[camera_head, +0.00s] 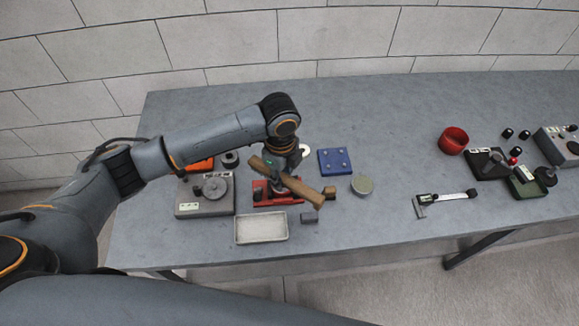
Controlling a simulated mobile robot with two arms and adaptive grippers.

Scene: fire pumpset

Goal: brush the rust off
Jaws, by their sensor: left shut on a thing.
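My left gripper (284,172) comes down from above at the table's left half and is shut on a wooden brush (306,191). The brush is a long brown bar lying slantwise, from upper left to lower right, above a red fixture (266,192). Its bristles are not visible, and I cannot tell whether it touches the fixture. The brush and gripper hide part of the fixture. A small brown block (329,193) shows at the fixture's right end. No rust can be made out clearly at this size. My right gripper is not in view.
A grey device with a round dial (206,195) stands left of the fixture, a pale tray (261,240) in front. A blue plate (335,161) and round tin (362,184) lie right. A caliper-like tool (445,199) and red cup (453,141) lie farther right. The middle is clear.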

